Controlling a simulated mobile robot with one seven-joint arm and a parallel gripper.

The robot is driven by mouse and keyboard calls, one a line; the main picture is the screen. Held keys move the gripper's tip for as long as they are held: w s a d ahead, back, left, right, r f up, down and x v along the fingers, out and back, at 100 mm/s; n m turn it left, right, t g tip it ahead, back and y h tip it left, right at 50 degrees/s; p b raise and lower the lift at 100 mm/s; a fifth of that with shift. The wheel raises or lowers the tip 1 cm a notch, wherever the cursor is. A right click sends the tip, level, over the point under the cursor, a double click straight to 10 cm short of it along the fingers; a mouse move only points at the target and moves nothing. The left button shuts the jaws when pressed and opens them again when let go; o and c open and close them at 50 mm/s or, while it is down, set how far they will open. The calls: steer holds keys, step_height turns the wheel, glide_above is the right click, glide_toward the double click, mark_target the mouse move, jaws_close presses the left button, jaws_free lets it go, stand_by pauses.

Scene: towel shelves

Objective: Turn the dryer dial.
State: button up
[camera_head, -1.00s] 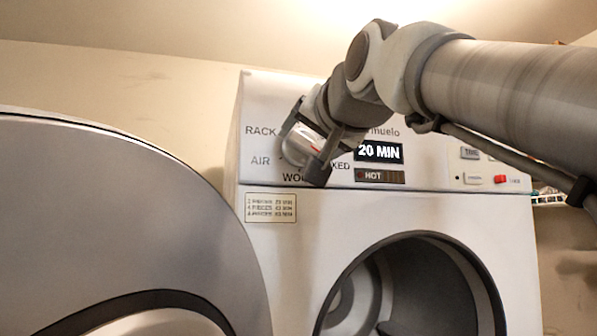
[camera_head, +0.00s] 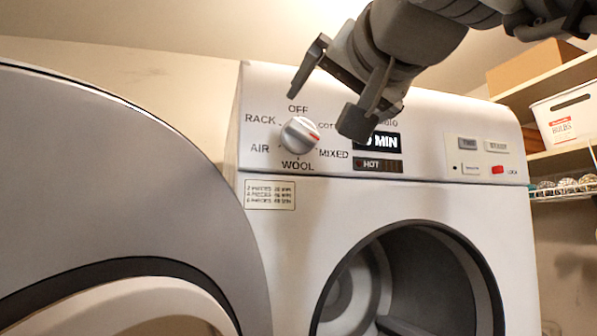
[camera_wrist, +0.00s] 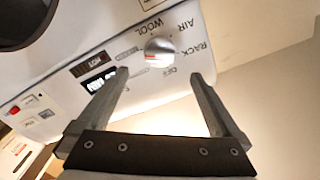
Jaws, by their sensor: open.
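The dryer dial (camera_head: 300,136) is a round silver-white knob with a red mark on the dryer's control panel. Labels OFF, RACK, AIR, WOOL and MIXED ring it, and another label is partly hidden. The red mark points right, slightly upward. My gripper (camera_head: 328,92) is open and empty, up and to the right of the dial and apart from it. One finger covers part of the panel and display. In the wrist view the dial (camera_wrist: 159,51) shows beyond the gap between the open fingers (camera_wrist: 160,82), not between them.
The dryer's round door (camera_head: 120,190) stands open at the left, and its drum opening (camera_head: 410,280) is below the panel. The display (camera_head: 385,141) is partly covered. At right, shelves hold a white bin (camera_head: 568,118) and a cardboard box (camera_head: 535,68).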

steer(key=v, duration=0.8)
steer(key=shift+s+b, duration=0.25)
steer(key=shift+b, duration=0.2)
steer(key=shift+d, duration=0.1)
